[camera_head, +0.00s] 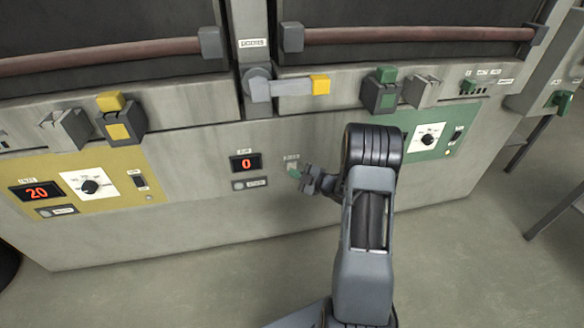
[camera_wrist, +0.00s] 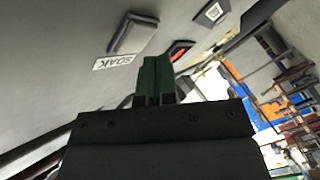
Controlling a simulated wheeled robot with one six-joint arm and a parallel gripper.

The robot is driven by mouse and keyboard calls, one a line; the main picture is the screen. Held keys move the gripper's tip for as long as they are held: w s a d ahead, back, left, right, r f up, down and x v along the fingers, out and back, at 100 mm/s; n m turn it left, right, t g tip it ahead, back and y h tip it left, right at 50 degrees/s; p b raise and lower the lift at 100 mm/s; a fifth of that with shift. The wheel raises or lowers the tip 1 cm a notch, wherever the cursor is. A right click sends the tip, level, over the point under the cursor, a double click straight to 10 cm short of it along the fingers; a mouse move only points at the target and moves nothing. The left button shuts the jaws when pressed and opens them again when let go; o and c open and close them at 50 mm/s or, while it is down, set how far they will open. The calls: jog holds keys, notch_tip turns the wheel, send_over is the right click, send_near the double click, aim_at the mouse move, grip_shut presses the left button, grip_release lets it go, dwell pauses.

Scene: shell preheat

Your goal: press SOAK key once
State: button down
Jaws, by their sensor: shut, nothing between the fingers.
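The SOAK key is a grey raised button (camera_wrist: 134,35) in the wrist view, with a white SOAK label (camera_wrist: 114,62) beside it. In the head view the key (camera_head: 292,165) shows small and pale on the grey front panel, under a small label and partly hidden by my gripper. My gripper (camera_head: 294,174) has green fingertips and is at the panel just below the key. In the wrist view the shut fingers (camera_wrist: 157,60) are empty and lie to the lower right of the key. I cannot tell whether they touch the panel.
A display reading 0 (camera_head: 246,163) is left of the key, with a small button plate (camera_head: 250,184) under it. A yellow panel (camera_head: 130,165) with a display reading 20 is at left, a green panel (camera_head: 440,140) at right. A lever with a yellow end (camera_head: 320,85) is above.

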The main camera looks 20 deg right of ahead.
jog(key=shift+w+d+b, duration=0.15)
jog(key=shift+w+b, duration=0.2)
jog(key=shift+w, duration=0.4)
dwell(0.7)
jog(key=shift+s, duration=0.1)
jog(key=shift+s+a, duration=0.2)
jog(key=shift+s, duration=0.55)
jog(key=shift+s+a, duration=0.25)
jog(key=shift+s, duration=1)
jog(key=shift+s+a, duration=0.2)
jog(key=shift+s, duration=1)
